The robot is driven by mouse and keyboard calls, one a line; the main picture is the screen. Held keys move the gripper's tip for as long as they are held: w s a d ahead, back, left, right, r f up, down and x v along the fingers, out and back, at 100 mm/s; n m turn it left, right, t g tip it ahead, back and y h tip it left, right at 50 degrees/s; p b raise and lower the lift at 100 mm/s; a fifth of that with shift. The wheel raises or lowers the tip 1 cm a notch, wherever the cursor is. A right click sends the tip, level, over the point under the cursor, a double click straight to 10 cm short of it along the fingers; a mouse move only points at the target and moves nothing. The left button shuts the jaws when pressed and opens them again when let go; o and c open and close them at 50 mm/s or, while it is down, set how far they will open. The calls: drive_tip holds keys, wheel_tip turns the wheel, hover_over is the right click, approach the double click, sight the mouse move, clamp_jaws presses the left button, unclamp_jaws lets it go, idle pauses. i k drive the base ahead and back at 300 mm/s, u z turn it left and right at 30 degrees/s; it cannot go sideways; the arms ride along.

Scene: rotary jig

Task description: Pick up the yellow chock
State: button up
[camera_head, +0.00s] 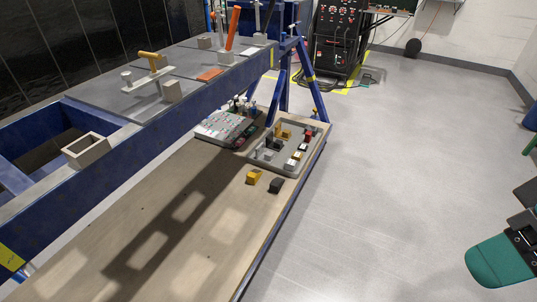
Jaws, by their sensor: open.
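A small yellow block (253,177), which looks like the yellow chock, lies on the bare wooden top of the low bench (150,234). It is just in front of the grey tray (300,160), apart from it. A dark grey block (276,186) lies close to its right, with a small gap between them. I cannot make out my gripper's fingertips. A teal and dark part at the right edge seems to be mine, well away from the yellow block.
A blue-framed table (150,125) with fixtures runs along the left, above the bench. A keypad-like panel (225,128) lies left of the tray. A blue trestle (311,92) stands behind. The bench front is clear, and open floor (400,170) lies to its right.

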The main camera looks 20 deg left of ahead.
sight(253, 177)
drive_tip(key=i, duration=3.45)
drive_tip(key=u, duration=3.85)
